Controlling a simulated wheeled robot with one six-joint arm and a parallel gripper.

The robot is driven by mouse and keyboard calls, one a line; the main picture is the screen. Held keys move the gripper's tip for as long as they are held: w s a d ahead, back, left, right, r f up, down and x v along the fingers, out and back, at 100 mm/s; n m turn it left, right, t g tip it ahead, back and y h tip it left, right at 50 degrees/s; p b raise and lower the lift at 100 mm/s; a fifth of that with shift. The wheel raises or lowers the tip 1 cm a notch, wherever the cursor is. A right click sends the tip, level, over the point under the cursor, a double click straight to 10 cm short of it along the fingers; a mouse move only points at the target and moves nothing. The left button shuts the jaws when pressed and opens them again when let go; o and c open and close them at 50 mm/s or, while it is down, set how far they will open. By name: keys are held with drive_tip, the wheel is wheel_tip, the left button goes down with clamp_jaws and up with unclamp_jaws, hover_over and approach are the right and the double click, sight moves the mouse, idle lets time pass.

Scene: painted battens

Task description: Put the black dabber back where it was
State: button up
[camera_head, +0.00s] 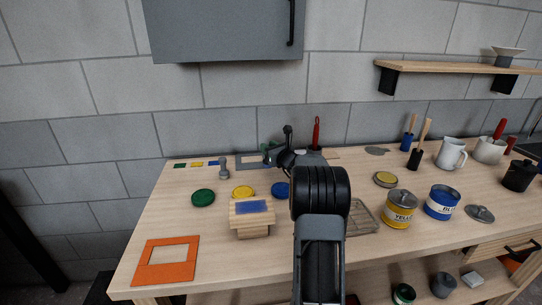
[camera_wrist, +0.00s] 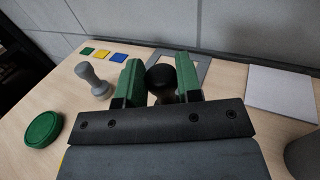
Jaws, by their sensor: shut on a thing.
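The black dabber (camera_wrist: 160,78) shows as a dark round knob between the two green fingers of my gripper (camera_wrist: 160,82) in the wrist view. My gripper is shut on it. The dabber's lower part is mostly hidden, and I cannot tell whether it touches the bench. In the head view my gripper (camera_head: 270,151) is at the back of the bench, by a grey frame (camera_head: 243,167), and my arm hides much of that area. A grey dabber (camera_wrist: 94,82) stands upright left of my gripper; it also shows in the head view (camera_head: 223,168).
Green (camera_head: 203,198), yellow (camera_head: 243,191) and blue (camera_head: 281,189) round pads lie in front. A wooden block (camera_head: 252,229) and orange frame (camera_head: 125,272) are nearer. Yellow (camera_head: 398,210) and blue (camera_head: 441,203) tins stand right. A pale square (camera_wrist: 281,92) lies right of my gripper.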

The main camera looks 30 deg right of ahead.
drive_tip(key=shift+w+d+f, duration=0.15)
drive_tip(key=shift+d+f, duration=0.2)
drive_tip(key=shift+f, duration=1.6)
drive_tip(key=shift+f, duration=0.1)
drive_tip(key=o, duration=0.9)
drive_tip(key=shift+o, duration=0.2)
drive_tip(key=s+b, duration=0.1)
drive_tip(key=s, duration=1.1)
drive_tip(key=shift+d, duration=0.1)
